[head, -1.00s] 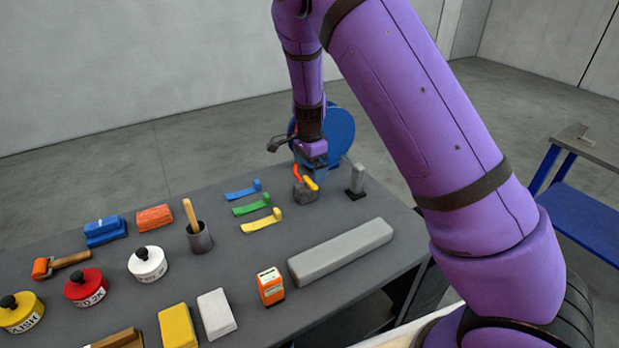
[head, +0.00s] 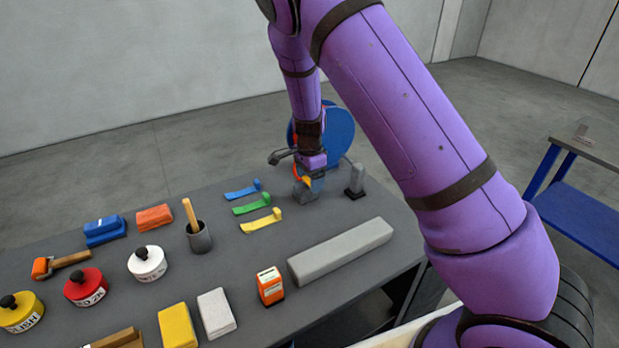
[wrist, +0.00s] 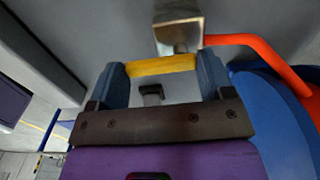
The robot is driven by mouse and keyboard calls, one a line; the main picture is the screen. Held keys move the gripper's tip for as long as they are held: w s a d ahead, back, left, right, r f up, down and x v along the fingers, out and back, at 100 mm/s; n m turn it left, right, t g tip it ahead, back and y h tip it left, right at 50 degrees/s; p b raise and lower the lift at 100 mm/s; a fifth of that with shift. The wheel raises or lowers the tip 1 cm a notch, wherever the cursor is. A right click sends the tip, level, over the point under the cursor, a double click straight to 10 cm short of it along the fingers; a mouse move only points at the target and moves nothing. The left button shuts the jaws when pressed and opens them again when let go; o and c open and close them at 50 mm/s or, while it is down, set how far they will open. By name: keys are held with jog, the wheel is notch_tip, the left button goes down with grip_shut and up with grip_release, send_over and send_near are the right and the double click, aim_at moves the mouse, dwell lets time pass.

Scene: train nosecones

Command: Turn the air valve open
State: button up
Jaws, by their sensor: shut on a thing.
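The air valve (head: 305,197) is a small grey block near the far right end of the dark bench. Its metal body (wrist: 180,30) shows at the top of the wrist view. Its yellow lever (wrist: 160,66) spans the gap between my two blue-grey fingers. My gripper (head: 308,184) is over the valve, shut on the yellow lever, and it shows large in the wrist view (wrist: 160,70). In the head view, my gripper hides most of the lever. An orange-red hose (wrist: 265,50) leaves the valve body. How far the lever is turned is hard to tell.
A blue reel (head: 335,130) stands close behind my gripper. A grey post (head: 356,180) is just right of the valve. Blue, green and yellow strips (head: 262,222) lie to its left. A long grey bar (head: 340,252) lies in front, with bare bench between.

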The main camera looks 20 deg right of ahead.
jog(key=shift+n, duration=0.3)
jog(key=n, duration=0.2)
jog(key=d+n, duration=0.1)
jog(key=n, duration=0.1)
jog(key=shift+w, duration=0.2)
jog(key=n, duration=0.4)
jog(key=shift+w+d+n, duration=0.25)
jog(key=shift+w+n, duration=0.1)
jog(key=shift+n, duration=0.05)
jog(key=n, duration=0.2)
jog(key=w+n, duration=0.1)
jog(key=n, duration=0.2)
jog(key=shift+d, duration=0.15)
jog(key=shift+w+n, duration=0.25)
jog(key=shift+n, duration=1.45)
jog(key=o, duration=0.9)
notch_tip(320, 180, up, 11)
jog(key=shift+f, duration=0.1)
